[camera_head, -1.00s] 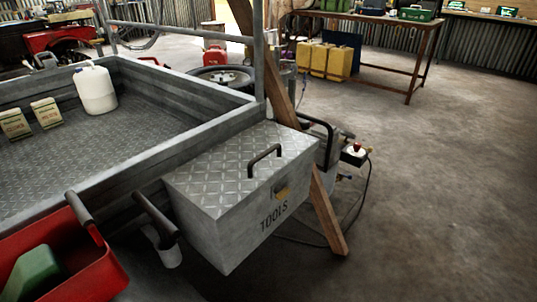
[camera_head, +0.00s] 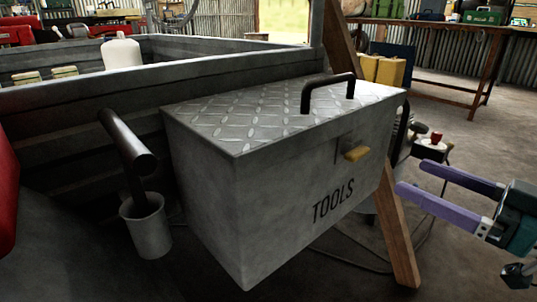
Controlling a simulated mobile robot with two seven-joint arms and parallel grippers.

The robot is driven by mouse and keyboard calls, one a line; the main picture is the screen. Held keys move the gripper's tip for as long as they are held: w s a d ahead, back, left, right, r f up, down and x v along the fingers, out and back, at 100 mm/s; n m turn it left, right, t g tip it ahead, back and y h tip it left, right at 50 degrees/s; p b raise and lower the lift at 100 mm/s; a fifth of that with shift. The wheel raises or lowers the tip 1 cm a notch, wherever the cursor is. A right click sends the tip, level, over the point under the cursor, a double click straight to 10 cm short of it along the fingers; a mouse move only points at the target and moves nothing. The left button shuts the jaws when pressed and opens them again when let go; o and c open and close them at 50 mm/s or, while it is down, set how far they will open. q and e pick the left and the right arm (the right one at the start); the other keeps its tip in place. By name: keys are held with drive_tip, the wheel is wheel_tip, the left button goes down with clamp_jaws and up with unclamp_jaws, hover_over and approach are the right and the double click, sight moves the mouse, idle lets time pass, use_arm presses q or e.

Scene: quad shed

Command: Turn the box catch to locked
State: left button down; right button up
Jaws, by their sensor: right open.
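The grey metal toolbox (camera_head: 285,185) with a diamond-plate lid and the word TOOLS on its front fills the middle of the head view. Its lid is down, with a dark handle (camera_head: 328,84) on top. The box catch (camera_head: 357,153) is a small yellow tab on the front face near the lid's edge, sticking out to the side. My right gripper (camera_head: 408,177) comes in from the right, its two purple fingers apart and empty. It is right of the catch and a little lower, not visibly touching the box. My left gripper is out of view.
The grey trailer wall (camera_head: 60,110) runs behind and left of the box. A dark lever (camera_head: 122,135) above a grey cup (camera_head: 148,228) stands at left. A wooden prop (camera_head: 396,232) leans behind the box's right end. Open floor (camera_head: 455,130) lies beyond.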

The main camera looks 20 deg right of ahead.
sight(363, 156)
drive_tip(key=b+x, duration=0.3)
drive_tip(key=x, duration=0.5)
drive_tip(key=shift+a+f, duration=0.1)
drive_tip(key=shift+a, duration=0.1)
drive_tip(key=shift+w+a+b, duration=0.3)
drive_tip(key=shift+w+b, duration=0.1)
drive_tip(key=shift+w, duration=0.2)
drive_tip(key=shift+c, duration=0.2)
drive_tip(key=c, duration=1.3)
drive_tip(key=shift+c, duration=0.2)
